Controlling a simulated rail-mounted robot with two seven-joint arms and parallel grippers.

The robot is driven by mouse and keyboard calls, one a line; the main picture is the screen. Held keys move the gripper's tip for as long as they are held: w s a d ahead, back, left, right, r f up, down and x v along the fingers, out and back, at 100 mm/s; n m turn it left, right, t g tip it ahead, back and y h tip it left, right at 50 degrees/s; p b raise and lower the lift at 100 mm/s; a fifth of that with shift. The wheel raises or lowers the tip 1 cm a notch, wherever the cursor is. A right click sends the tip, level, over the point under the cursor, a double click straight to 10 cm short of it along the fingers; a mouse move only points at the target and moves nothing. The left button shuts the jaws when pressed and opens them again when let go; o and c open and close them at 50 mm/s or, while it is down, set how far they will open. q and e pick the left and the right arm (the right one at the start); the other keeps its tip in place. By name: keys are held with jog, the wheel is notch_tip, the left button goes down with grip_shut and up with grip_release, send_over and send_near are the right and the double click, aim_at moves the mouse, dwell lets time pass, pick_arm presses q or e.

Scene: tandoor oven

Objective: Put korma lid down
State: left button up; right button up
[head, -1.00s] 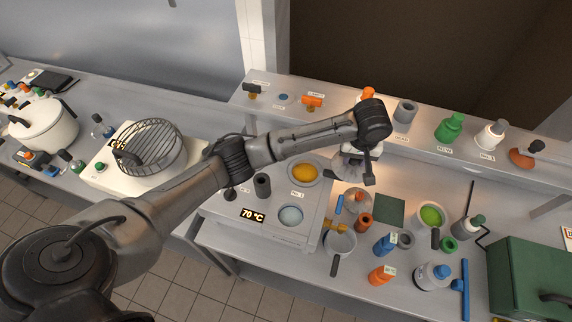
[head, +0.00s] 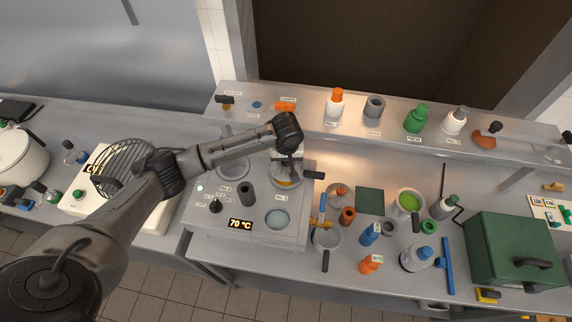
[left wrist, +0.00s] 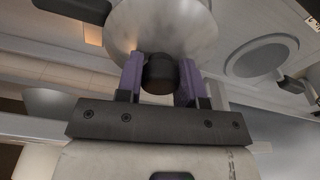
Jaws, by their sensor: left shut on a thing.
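My left gripper (head: 287,162) is shut on the black knob (left wrist: 160,74) of a shiny metal lid (left wrist: 160,28). In the left wrist view the purple fingers stand on both sides of the knob. In the head view this gripper is above the well of orange food (head: 286,184) on the heated counter unit. The gripper and lid hide part of that well. I cannot tell whether the lid touches its rim. My right gripper is in neither view.
A pale round well (head: 277,219) and a dark upright cylinder (head: 247,194) are near on the same unit. A small pan (head: 327,239) and several bottles stand to the right. A shelf (head: 300,121) with bottles runs behind. A green box (head: 515,249) is far right.

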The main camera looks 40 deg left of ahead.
aim_at(286, 167)
pick_arm(q)
jog(key=shift+a+f+p, duration=0.1)
jog(key=shift+f+p, duration=0.3)
jog(key=shift+f, duration=1.65)
jog(key=shift+f, duration=0.2)
jog(key=o, duration=0.9)
jog(key=shift+f, duration=0.1)
jog(key=shift+o, duration=0.2)
